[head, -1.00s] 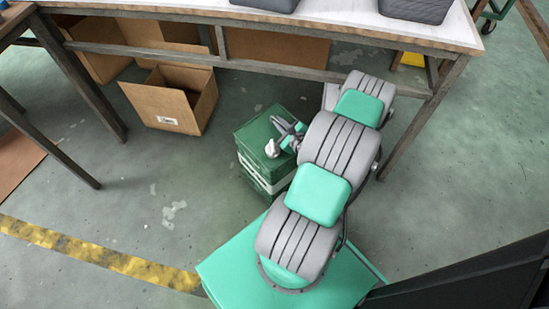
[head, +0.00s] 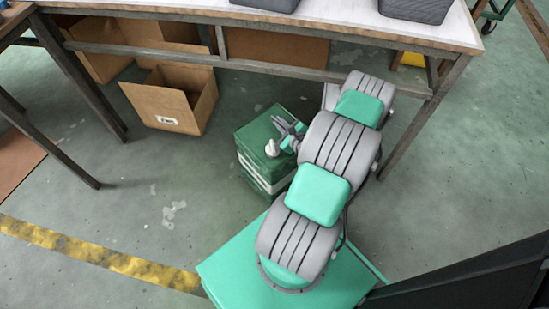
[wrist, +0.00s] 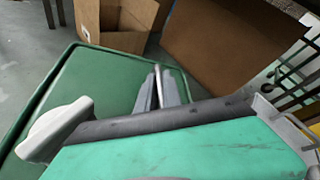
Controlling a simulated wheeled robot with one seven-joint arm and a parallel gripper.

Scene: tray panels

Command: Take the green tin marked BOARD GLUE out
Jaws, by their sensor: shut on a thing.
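My gripper (head: 284,130) is over the top of a dark green tray stack (head: 252,133) in the head view. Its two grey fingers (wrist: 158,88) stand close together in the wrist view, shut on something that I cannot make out. A white rounded piece (head: 272,148) is just below the fingers; it also shows at the left in the wrist view (wrist: 52,130), at the end of a dark bar. A scuffed teal surface (wrist: 190,152) fills the lower wrist view; I cannot tell what it belongs to. I can read no BOARD GLUE lettering.
The wooden bench (head: 300,73) stands behind the stack, its legs on either side. An open cardboard box (head: 180,112) is on the floor to the left. The floor left of the stack is clear up to a yellow stripe (head: 110,258).

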